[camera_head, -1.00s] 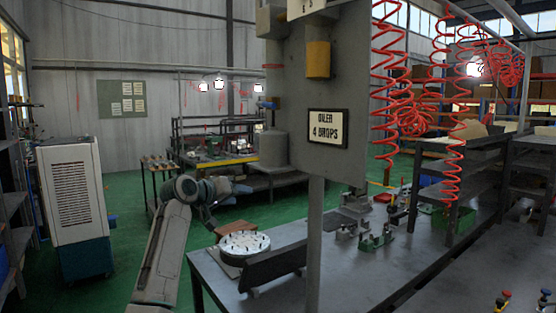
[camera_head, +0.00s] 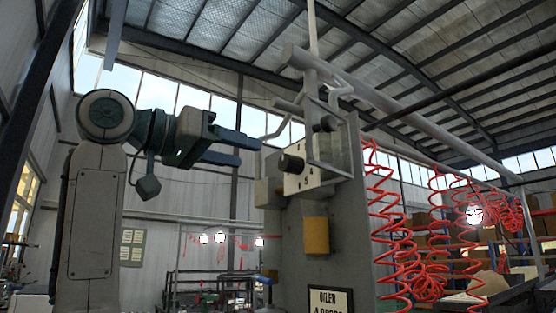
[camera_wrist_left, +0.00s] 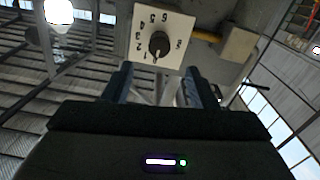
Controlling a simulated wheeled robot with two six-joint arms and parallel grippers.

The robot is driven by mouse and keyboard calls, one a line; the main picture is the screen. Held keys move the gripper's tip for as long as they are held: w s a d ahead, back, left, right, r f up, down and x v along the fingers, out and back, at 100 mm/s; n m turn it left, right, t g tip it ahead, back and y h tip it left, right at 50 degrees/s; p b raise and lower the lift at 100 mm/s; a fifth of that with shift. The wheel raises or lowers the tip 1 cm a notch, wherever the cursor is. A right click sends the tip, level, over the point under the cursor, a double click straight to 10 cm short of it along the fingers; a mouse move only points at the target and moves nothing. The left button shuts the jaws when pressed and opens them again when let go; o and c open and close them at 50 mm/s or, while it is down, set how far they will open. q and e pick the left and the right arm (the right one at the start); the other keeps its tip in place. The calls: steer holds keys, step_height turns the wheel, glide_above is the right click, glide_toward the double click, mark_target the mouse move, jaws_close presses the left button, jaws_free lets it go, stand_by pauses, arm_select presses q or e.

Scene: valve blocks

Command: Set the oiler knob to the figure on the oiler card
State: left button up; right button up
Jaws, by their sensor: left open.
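The oiler knob (camera_head: 290,162) is a dark round knob on a white dial plate (camera_head: 309,183) high on the grey panel. In the left wrist view the knob (camera_wrist_left: 159,45) sits at the middle of the numbered plate (camera_wrist_left: 176,22); its pale mark seems to point near the 1. My right gripper is out of view.
Red coiled hoses (camera_head: 400,240) hang at the right. The air left of the panel is free.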

mark_target(283, 163)
arm_select(q)
steer(key=p+x, duration=0.3)
steer(key=x, duration=0.5)
steer(key=shift+s+r, duration=0.2)
steer(key=shift+w+d+f, duration=0.2)
steer(key=shift+w+d, duration=0.25)
steer(key=shift+w, duration=0.05)
steer(key=c, duration=1)
steer(key=shift+o, duration=0.2)
